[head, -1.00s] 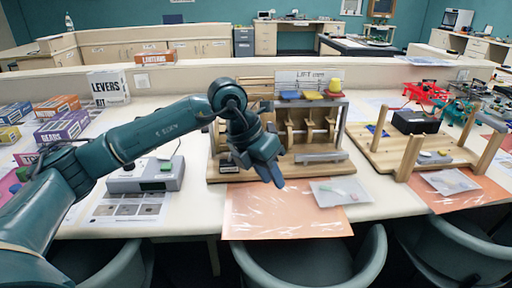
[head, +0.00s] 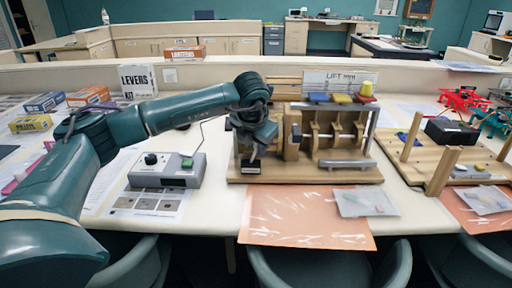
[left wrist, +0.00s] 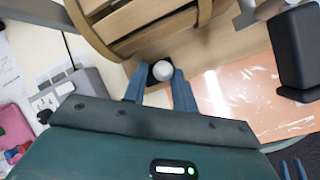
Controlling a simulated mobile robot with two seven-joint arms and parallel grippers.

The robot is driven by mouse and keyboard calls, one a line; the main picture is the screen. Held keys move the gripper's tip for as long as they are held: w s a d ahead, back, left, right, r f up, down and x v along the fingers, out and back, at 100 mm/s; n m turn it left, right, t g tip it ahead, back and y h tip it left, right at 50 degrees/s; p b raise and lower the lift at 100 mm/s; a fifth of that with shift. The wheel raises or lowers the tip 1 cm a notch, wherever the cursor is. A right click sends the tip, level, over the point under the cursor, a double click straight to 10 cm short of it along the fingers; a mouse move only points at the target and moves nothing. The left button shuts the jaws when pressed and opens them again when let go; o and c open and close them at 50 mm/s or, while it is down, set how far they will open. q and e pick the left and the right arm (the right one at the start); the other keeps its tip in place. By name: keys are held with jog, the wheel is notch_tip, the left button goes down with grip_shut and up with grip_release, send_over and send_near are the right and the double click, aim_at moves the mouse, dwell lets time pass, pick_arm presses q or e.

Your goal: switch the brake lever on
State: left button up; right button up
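The wooden lift model (head: 310,172) stands on the table. At its front left corner is a small dark lever base (head: 250,167). The left wrist view shows a pale round knob (left wrist: 162,70) there, on a dark base; I take it for the brake lever. My left gripper (head: 252,154) points down over this corner. In the left wrist view its two blue fingers (left wrist: 159,88) are apart, one on each side of the knob, with small gaps. The gripper hides most of the lever in the head view. Two separated blue fingertips (left wrist: 291,170), apparently my right gripper's, show low in the wrist view.
A grey control box (head: 168,170) with a black knob and green button sits left of the model. A black block (head: 292,142) stands close right of my left gripper. An orange sheet (head: 305,220) and a clear bag (head: 364,201) lie in front.

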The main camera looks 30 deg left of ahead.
aim_at(254, 153)
pick_arm(q)
jog(key=shift+x, duration=1.35)
jog(key=shift+c, duration=0.5)
grip_shut()
